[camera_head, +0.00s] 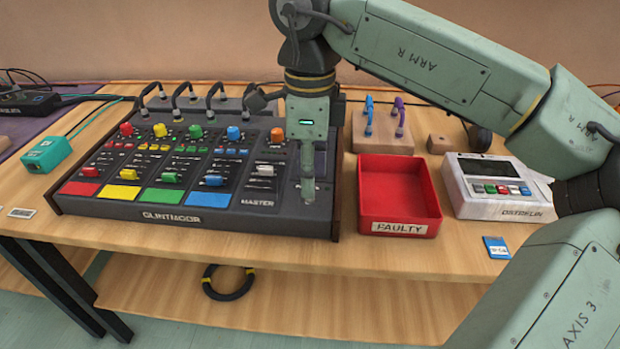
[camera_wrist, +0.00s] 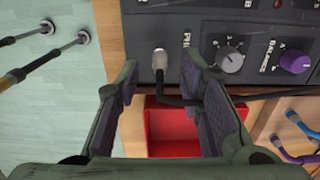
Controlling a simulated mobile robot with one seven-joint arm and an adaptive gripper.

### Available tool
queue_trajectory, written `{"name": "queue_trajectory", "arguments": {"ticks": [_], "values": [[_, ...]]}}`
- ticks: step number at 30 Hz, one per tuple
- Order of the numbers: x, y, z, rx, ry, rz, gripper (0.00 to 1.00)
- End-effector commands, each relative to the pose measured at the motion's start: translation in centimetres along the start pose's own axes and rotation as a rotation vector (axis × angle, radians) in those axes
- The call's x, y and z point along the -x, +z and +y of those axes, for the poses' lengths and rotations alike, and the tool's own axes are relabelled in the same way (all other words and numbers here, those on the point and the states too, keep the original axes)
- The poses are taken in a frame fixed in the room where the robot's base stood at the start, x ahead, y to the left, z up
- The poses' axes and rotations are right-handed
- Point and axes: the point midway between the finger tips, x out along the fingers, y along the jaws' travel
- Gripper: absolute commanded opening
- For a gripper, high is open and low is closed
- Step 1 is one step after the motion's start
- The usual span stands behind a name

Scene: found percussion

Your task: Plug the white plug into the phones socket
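The white plug (camera_wrist: 157,65) stands at the mixer panel beside the partly hidden letters "PH" in the wrist view. Its end meets the panel where the phones socket would be; the socket hole is covered, and I cannot tell how deep the plug sits. A black cable (camera_wrist: 178,101) runs from it to the right, behind a finger. My gripper (camera_wrist: 160,68) is open, with its fingers apart on either side of the plug and no visible contact. In the head view my gripper (camera_head: 308,192) points down over the right part of the mixer (camera_head: 190,214); it hides the plug there.
The red FAULTY tray (camera_head: 400,229) lies right of the mixer. Behind it is a wooden block (camera_head: 375,144) with blue and purple cables. A white device (camera_head: 505,208) and a blue card (camera_head: 496,247) are farther right. A teal box (camera_head: 47,155) is at left.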

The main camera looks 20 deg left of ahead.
Motion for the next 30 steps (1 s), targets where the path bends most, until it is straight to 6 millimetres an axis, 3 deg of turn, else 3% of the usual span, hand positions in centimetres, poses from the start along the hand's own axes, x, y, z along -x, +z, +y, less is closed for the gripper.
{"name": "queue_trajectory", "arguments": {"ticks": [6,13,18,30], "values": [[4.9,0.0,0.0,-0.002,-0.003,0.0,0.35],[8.7,0.0,0.0,-0.001,0.0,0.0,0.35],[9.8,0.0,0.0,-0.001,0.001,0.0,0.35],[9.9,0.0,0.0,0.0,0.001,0.0,0.35]]}}
